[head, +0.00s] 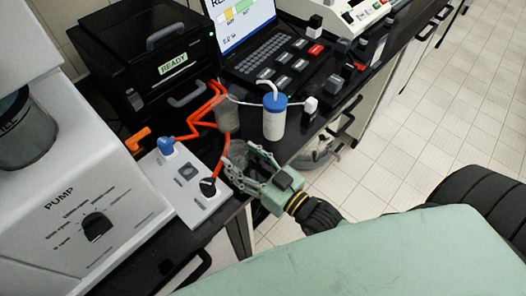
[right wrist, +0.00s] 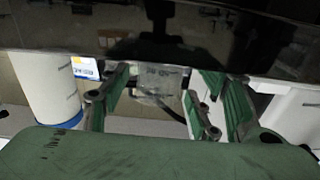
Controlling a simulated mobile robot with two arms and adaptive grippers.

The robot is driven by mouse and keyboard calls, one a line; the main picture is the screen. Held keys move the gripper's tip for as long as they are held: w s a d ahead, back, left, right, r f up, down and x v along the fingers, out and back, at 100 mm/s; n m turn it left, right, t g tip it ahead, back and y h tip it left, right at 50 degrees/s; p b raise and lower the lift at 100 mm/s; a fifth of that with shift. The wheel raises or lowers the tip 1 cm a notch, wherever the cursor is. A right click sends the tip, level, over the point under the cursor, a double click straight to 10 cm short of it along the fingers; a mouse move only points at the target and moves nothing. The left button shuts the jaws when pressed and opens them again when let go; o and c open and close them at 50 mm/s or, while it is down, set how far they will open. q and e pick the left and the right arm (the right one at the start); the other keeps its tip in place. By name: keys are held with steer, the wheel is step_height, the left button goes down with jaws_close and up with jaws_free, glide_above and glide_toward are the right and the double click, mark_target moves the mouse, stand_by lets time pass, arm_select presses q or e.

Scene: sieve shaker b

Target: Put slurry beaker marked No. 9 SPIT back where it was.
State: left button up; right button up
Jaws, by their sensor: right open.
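My right gripper (head: 236,160) is open at the front edge of the black counter, beside the white socket box. A clear beaker (head: 238,152) shows faintly at its fingers, partly hidden by them. In the right wrist view, which looks upside down, a clear vessel (right wrist: 160,78) shows between the open fingers (right wrist: 158,100); I cannot tell whether they touch it. Another translucent beaker (head: 227,115) stands farther back on the counter. No marking No. 9 SPIT is legible on either. My left gripper is not in view.
A white wash bottle (head: 274,120) with a blue cap stands right of the beakers. Orange cables (head: 198,118) run to the white socket box (head: 190,185). The pump (head: 95,215) is at left, a black READY machine (head: 150,60) and laptop (head: 255,65) behind.

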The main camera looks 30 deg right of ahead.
steer(key=b+v, duration=0.1)
steer(key=v, duration=0.8)
steer(key=shift+s+b, duration=0.3)
